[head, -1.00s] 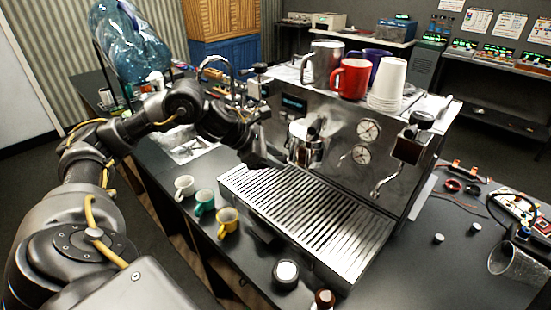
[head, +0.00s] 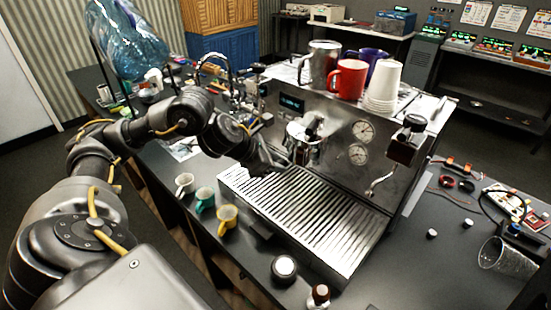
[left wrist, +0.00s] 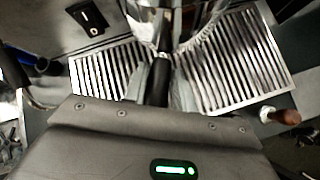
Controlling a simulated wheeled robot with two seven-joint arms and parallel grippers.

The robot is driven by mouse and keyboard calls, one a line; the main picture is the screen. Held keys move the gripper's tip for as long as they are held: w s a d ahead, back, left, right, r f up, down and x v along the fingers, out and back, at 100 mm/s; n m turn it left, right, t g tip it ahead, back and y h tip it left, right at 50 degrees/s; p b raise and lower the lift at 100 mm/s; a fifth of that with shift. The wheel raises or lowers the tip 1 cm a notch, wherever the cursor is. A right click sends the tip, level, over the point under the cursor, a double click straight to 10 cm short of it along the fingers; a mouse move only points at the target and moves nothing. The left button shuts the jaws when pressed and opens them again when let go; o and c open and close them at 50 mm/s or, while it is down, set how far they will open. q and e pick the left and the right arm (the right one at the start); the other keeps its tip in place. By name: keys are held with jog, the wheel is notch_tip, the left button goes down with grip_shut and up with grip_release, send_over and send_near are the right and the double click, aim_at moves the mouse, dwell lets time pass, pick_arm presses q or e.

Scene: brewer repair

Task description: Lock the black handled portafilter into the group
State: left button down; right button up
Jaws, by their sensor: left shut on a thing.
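The espresso machine (head: 330,125) stands on the dark counter with its chrome group (head: 303,133) at the front. My left gripper (head: 272,164) is in front of the group, above the left part of the drip tray (head: 300,215). In the left wrist view the black handle (left wrist: 158,80) lies between the fingers of my left gripper (left wrist: 156,92), which is shut on it. The handle runs up to shiny metal at the group (left wrist: 175,22). The portafilter's basket and its seating in the group cannot be made out. My right gripper is not in view.
A round tamper-like piece (head: 284,268) and a brown-topped item (head: 319,294) are at the front. Mugs and paper cups (head: 384,82) stand on the machine.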

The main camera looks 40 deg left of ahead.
pick_arm(q)
jog(key=shift+r, duration=0.15)
jog(key=shift+s+d+r+n+y+p, duration=0.15)
jog(key=shift+d+n+y+p, duration=0.2)
jog(key=shift+p, duration=0.65)
jog(key=shift+s+d+n+t+p, duration=0.1)
jog(key=shift+n+t+p, duration=0.2)
jog(key=shift+p, duration=0.15)
jog(key=shift+f, duration=0.2)
jog(key=shift+s+d+n+y+p, duration=0.2)
jog(key=shift+d+n+y+p, duration=0.45)
jog(key=shift+p, duration=1.5)
